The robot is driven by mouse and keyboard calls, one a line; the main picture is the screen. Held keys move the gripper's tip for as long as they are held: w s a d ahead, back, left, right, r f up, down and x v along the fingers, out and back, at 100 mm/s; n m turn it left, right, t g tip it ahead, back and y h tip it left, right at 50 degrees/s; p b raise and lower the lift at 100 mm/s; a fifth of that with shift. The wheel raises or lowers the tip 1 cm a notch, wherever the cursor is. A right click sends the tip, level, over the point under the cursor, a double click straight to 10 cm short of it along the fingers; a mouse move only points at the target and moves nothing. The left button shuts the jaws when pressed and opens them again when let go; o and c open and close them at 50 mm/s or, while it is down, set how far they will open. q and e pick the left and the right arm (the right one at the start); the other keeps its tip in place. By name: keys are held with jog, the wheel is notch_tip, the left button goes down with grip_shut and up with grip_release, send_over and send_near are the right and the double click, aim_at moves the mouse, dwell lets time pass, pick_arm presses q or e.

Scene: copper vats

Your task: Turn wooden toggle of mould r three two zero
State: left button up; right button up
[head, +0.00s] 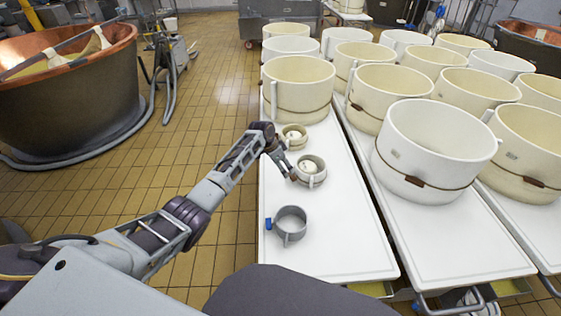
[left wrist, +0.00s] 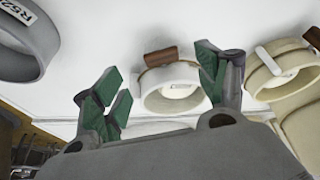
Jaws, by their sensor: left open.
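In the head view the nearer cream mould (head: 312,172) and the farther one (head: 295,137) stand on the white table. My left gripper (head: 284,160) is open and empty, close beside the nearer one. I cannot read a number r320 on either. My right gripper does not show.
A grey mould (head: 290,224) with a blue part stands nearer me; its label in the left wrist view (left wrist: 20,40) starts with R52. Large cream tubs (head: 297,88) fill the back and the right tables. The front of the white table (head: 335,262) is clear.

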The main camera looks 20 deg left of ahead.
pick_arm(q)
jog(key=shift+v, duration=1.8)
